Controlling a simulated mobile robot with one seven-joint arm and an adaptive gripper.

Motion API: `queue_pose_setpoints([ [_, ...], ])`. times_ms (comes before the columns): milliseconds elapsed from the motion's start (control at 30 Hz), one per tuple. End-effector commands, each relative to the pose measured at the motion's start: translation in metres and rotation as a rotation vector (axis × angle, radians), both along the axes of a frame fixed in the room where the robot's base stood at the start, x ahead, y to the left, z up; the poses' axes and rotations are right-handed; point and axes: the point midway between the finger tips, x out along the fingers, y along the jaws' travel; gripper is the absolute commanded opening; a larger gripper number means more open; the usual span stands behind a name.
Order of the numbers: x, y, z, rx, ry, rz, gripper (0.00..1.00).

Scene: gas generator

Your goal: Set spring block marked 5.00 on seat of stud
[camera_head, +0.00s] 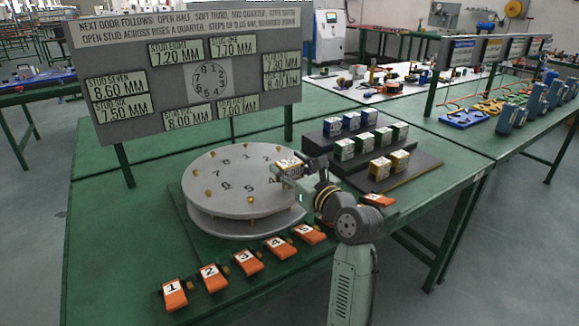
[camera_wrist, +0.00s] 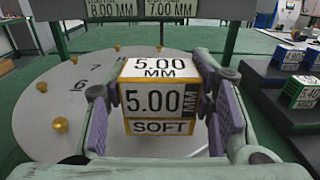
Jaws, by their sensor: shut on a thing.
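A yellow-edged spring block (camera_wrist: 158,98) with white labels reading 5.00 MM and SOFT is held upright between my gripper's purple-padded fingers (camera_wrist: 162,105). In the head view the block (camera_head: 288,163) is over the right part of the round grey plate (camera_head: 225,172), with my gripper (camera_head: 300,169) at its right. I cannot tell whether the block touches the plate. The plate carries printed numbers and small brass studs (camera_head: 250,200) near its rim. In the wrist view, several studs (camera_wrist: 60,125) show left of the block. Any stud under the block is hidden.
A board (camera_head: 188,68) with stud values stands behind the plate. A dark stepped rack (camera_head: 425,172) at right holds blue, green and yellow blocks (camera_head: 351,121). Orange numbered pieces (camera_head: 247,262) line the front. Another orange piece (camera_head: 378,200) lies near my arm. Green tabletop (camera_head: 120,235) is clear at left.

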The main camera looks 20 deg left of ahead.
Motion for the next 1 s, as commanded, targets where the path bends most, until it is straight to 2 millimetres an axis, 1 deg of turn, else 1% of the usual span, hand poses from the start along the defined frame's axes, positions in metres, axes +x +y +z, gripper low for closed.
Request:
queue_pose_setpoints([
  [133, 0.000, 0.000, 0.000, 0.001, -0.001, 0.000, 0.10],
  [600, 0.000, 0.000, -0.011, 0.002, -0.001, 0.001, 0.10],
  [633, 0.000, 0.000, -0.012, 0.001, 0.001, 0.001, 0.51],
  [900, 0.000, 0.000, -0.012, 0.001, 0.001, 0.001, 0.69],
  [1000, 0.000, 0.000, -0.012, 0.000, 0.001, 0.001, 0.69],
])
